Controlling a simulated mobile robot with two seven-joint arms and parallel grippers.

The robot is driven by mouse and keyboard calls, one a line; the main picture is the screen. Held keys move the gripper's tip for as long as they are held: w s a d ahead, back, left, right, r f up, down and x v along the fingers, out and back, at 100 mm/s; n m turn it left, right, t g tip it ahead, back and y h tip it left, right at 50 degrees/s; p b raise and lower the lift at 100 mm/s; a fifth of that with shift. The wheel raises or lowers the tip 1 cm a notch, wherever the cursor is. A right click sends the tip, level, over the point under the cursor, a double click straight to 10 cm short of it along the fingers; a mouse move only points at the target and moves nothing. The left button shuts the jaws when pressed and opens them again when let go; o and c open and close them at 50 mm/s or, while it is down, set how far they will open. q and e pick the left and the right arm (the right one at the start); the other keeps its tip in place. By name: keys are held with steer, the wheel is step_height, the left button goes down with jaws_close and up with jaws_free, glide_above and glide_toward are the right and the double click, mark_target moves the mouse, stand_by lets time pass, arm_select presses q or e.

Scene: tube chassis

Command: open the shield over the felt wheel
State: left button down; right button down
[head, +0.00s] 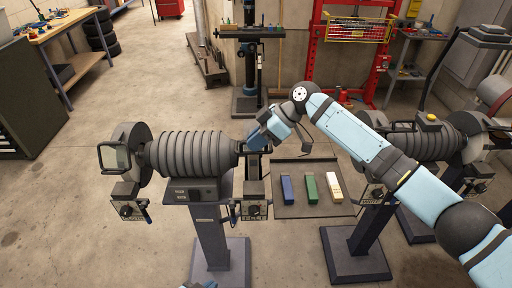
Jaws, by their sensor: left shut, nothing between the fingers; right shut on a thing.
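A grinding machine with a ribbed grey motor housing (190,155) stands on a pedestal. At its right end a dark-framed shield (241,149) shows in part. My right gripper (254,145) is at that end, shut on the shield's frame, and hides most of the shield and the wheel behind it. I cannot make out the felt wheel there. At the left end another clear shield with a dark frame (114,157) stands in front of a round wheel guard (133,137). Only a sliver of my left gripper (204,284) shows at the bottom edge, away from the machine.
A dark tray (318,209) with blue, green and whitish bars lies right of the machine. A second similar machine (417,146) stands further right, partly behind my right arm. A drill press (249,70) and a red press frame (316,70) stand behind. Open floor lies left.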

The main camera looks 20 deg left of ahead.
steer(key=shift+w+a+r+m+g, duration=0.15)
steer(key=shift+w+r+m+g, duration=0.25)
steer(key=shift+w+r+g, duration=0.25)
steer(key=shift+f, duration=0.1)
steer(key=c, duration=1.2)
jaws_free()
steer(key=b+v, duration=0.2)
steer(key=v, duration=1.1)
steer(key=shift+w+r+b, duration=0.25)
steer(key=shift+r+b, duration=0.15)
